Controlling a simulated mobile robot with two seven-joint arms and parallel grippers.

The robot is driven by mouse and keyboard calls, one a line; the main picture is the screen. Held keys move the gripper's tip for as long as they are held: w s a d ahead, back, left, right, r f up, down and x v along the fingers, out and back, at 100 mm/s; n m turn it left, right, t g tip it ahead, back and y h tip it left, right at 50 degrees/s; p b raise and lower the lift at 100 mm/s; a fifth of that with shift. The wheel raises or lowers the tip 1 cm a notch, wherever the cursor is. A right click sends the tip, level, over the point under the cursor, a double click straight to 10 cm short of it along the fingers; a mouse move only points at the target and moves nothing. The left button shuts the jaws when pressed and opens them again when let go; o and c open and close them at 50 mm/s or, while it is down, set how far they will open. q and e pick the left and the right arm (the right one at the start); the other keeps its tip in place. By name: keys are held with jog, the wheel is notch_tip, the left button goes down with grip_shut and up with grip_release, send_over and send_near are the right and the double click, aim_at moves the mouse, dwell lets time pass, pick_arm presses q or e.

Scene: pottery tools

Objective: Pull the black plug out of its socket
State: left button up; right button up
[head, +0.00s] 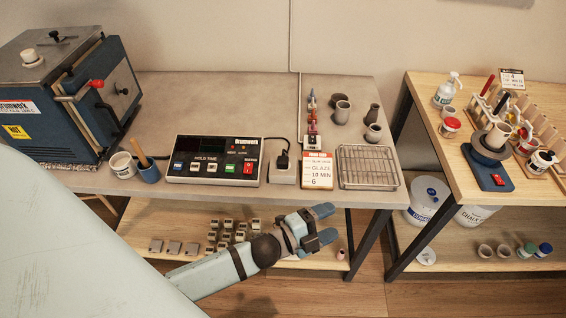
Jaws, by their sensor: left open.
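The black plug (283,160) stands upright in the top of a pale socket block (283,176) on the grey worktop. A dark cord runs from it towards the controller box (214,162) on its left. My left gripper (327,223) is open and empty. In the picture it shows below and slightly right of the socket, in front of the worktop's front edge, apart from the plug. My right gripper is not in view.
A glaze card (317,171) stands close to the right of the socket, with a wire rack (368,167) beyond it. A kiln (72,95) stands at the left. Small blocks (232,232) sit on the lower shelf.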

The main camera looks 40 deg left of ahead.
pick_arm(q)
jog(key=w+d+r+m+g+h, duration=0.25)
jog(key=m+g+h, duration=0.2)
jog(key=m, duration=0.85)
jog(key=w+d+r+m+g+h, duration=0.15)
jog(key=d+m+g+h, duration=0.35)
jog(key=m, duration=0.7)
jog(key=w+a+m+g+y, duration=0.2)
jog(key=a+m+y, duration=0.4)
jog(key=a, duration=0.4)
jog(key=w+a+m+g+y, duration=0.2)
jog(key=w+a+m+y, duration=0.3)
jog(key=a+m, duration=0.3)
jog(key=w+a+f+m+g+y, duration=0.1)
jog(key=w+a+m+g+y, duration=0.1)
jog(key=a+m+y, duration=0.5)
jog(key=shift+w+a+m+y+b, duration=0.15)
jog(key=shift+w+a, duration=0.15)
jog(key=shift+a, duration=0.6)
jog(key=shift+w+a+m+y+b, duration=0.15)
jog(key=shift+w+a, duration=0.1)
jog(key=shift+a, duration=0.6)
jog(key=shift+w+a+y+b, duration=0.15)
jog(key=shift+w+a, duration=0.15)
jog(key=shift+a, duration=0.6)
